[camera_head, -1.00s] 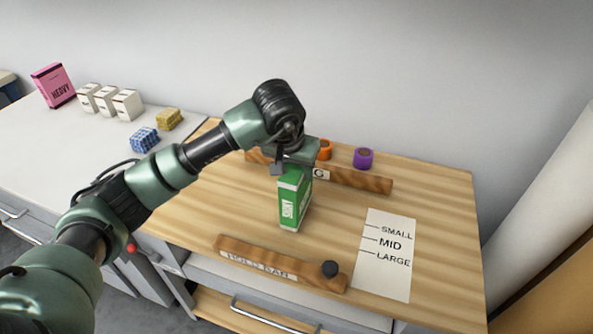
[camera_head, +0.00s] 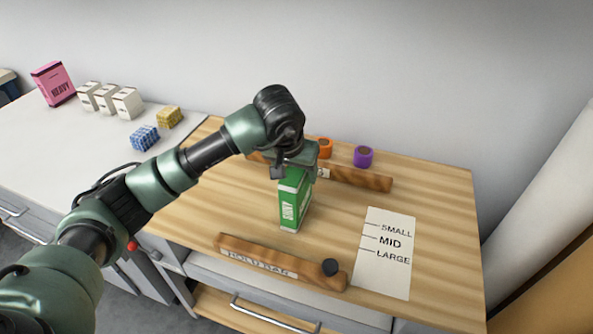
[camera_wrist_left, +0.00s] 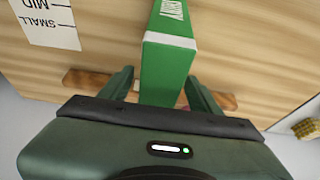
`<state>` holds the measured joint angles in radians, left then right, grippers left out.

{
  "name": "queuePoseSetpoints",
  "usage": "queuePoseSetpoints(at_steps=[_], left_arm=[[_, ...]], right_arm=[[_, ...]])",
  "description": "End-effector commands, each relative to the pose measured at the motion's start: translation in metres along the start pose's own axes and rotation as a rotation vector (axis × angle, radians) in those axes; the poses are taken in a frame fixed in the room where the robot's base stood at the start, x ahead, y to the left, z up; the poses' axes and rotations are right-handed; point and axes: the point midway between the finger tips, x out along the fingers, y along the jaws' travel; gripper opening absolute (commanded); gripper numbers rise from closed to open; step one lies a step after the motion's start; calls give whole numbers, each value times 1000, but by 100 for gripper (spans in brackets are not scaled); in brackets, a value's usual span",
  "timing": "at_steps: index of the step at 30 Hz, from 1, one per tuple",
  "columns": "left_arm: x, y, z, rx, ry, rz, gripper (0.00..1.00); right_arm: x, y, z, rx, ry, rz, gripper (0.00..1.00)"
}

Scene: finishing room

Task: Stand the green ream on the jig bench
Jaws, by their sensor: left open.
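The green ream (camera_head: 293,203) stands upright on the wooden jig bench (camera_head: 430,190), between the front hold bar and the rear bar. Its white label faces the front. My left gripper (camera_head: 294,172) is open at the top of the ream. In the left wrist view the ream (camera_wrist_left: 168,62) sits between the two spread fingers of the left gripper (camera_wrist_left: 165,88), with a gap visible at least on the left side. My right gripper is not in view.
A size card (camera_head: 385,255) lies at right. Orange (camera_head: 325,149) and purple (camera_head: 363,156) rolls sit behind the rear bar (camera_head: 360,178). Boxes and a pink ream (camera_head: 53,84) stand on the left counter.

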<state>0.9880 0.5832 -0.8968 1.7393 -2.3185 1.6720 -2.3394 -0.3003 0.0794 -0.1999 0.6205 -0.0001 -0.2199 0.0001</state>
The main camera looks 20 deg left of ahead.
Motion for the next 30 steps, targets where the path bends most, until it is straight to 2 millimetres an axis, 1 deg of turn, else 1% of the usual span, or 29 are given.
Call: queuePoseSetpoints(at_steps=[5, 12, 15, 18, 23, 30], left_arm=[[-25, 0, -2, 1, 5, 0, 63], [-78, 0, -2, 0, 7, 0, 63], [-96, 0, -1, 1, 5, 1, 63], [-110, 0, -1, 0, 3, 1, 63], [-120, 0, 0, 0, 0, 0, 63], [-121, 0, 0, -1, 0, 0, 63]], right_arm=[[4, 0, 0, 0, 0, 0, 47], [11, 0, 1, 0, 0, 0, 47], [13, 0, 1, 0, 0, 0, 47], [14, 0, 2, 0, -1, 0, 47], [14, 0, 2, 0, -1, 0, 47], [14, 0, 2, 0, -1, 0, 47]])
